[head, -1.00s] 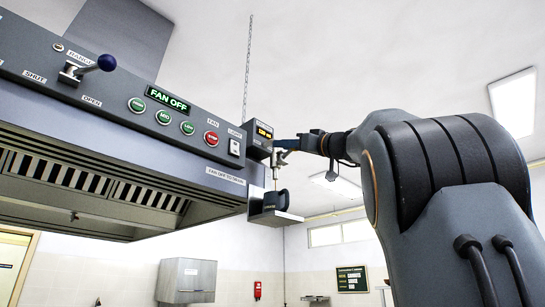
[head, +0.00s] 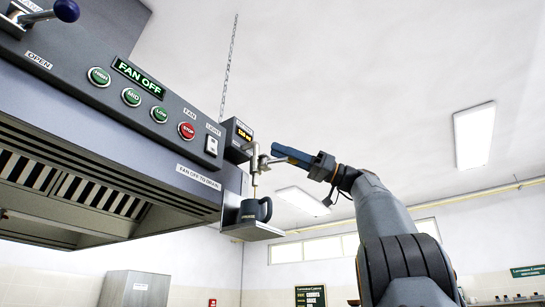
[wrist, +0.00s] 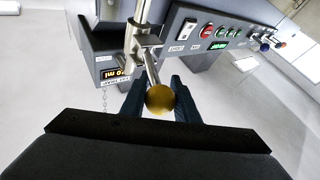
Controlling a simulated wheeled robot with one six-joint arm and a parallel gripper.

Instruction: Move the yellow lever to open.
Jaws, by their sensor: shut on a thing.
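The yellow lever ends in a round yellow knob (wrist: 160,98), seen close up in the wrist view. Its metal stem runs up to a silver valve (wrist: 145,45). My gripper (wrist: 158,108) has a dark finger on each side of the knob and is shut on the lever. In the head view my gripper (head: 274,153) is at the valve (head: 256,160) at the hood's right end, and the knob is hidden there. A dark mug (head: 257,210) stands upright on a small shelf (head: 252,232) below the valve's spout. A thin brownish line shows between spout and mug.
The large grey hood (head: 110,120) fills the left, with a FAN OFF display (head: 139,75), several buttons and a blue-knobbed lever (head: 66,10). A small lit display box (head: 238,138) sits beside the valve. A chain (head: 228,70) hangs above. Open space lies right of the valve.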

